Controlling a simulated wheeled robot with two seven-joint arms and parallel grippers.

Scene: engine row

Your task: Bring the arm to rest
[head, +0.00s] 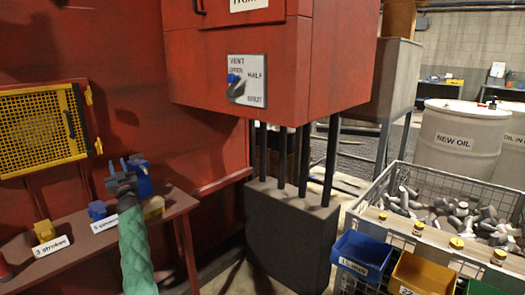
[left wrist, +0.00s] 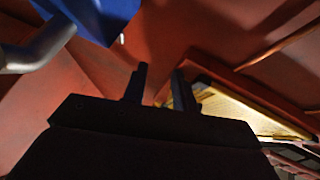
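My left gripper (head: 118,165) is in front of the red wall, above the narrow red shelf, on the left of the head view. Its arm in a green sleeve rises from the bottom edge. The fingers point up, stand a little apart and hold nothing I can see. The fingers also show apart in the left wrist view (left wrist: 159,88), with red wall behind the gap. A blue thing (head: 143,180) shows just right of the gripper; I cannot tell whether they touch. A blue thing with a grey bent bar (left wrist: 95,15) is at the wrist view's top left. My right gripper is out of view.
The red shelf (head: 75,243) carries blue and yellow blocks. A yellow mesh panel (head: 40,130) is on the wall. A red cabinet (head: 270,60) with a vent lever (head: 237,88) overhangs a dark block. A wire crate of metal parts (head: 440,200) stands right.

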